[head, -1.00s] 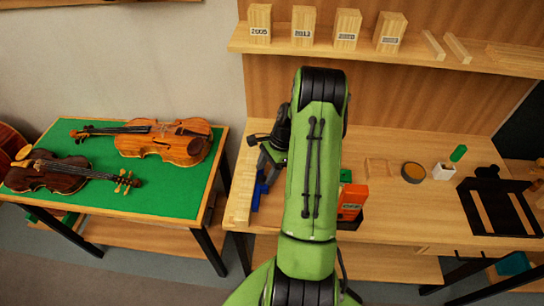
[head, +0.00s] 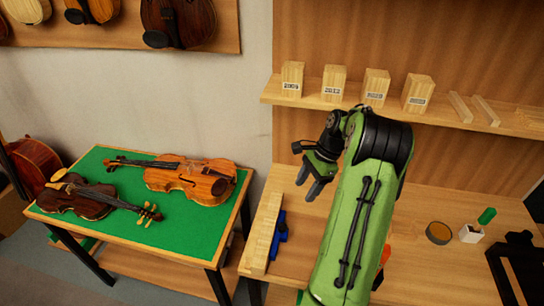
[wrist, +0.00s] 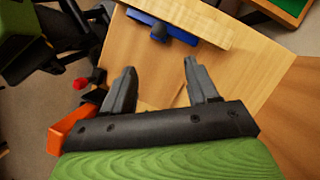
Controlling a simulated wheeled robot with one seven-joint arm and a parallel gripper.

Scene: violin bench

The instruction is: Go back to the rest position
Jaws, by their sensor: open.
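My gripper (head: 308,187) is raised above the left part of the wooden workbench (head: 295,262) in the head view. Its two grey fingers are apart with nothing between them. The wrist view also shows the open gripper (wrist: 160,92), with bare bench top beyond the fingers. A blue tool (head: 279,236) lies on the bench beside a wooden block at the left end, below the gripper and apart from it. It also shows at the top of the wrist view (wrist: 165,27). My green arm hides part of the bench.
A green-topped table (head: 130,222) with two violins stands at the left. A shelf (head: 440,114) with several numbered wooden blocks runs behind my arm. A round tin (head: 439,234) and a white holder (head: 471,234) stand on the bench at the right.

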